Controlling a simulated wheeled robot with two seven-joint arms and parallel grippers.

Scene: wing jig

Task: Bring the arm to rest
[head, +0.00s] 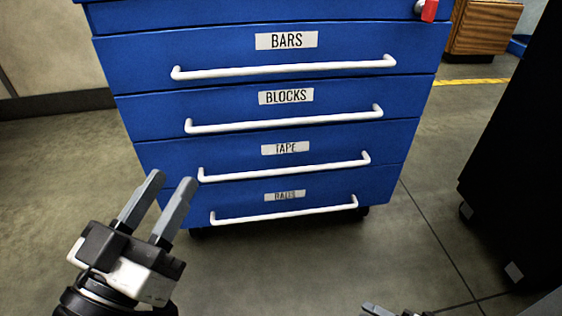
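My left gripper (170,182) is in the lower left of the head view, in front of the lower left part of a blue drawer cabinet. Its two grey fingers stand apart with nothing between them. The fingertips point up toward the cabinet, and I cannot tell how far they are from it. Only a small tip of my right gripper (380,311) shows at the bottom edge, right of the middle. The rest of it is out of the picture.
The blue drawer cabinet (120,72) has white handles and drawers labelled BARS, BLOCKS and TAPE; the lowest label is blurred. All look shut. A red item (429,10) is at its top right. A black cabinet (520,150) stands at right. Floor between is clear.

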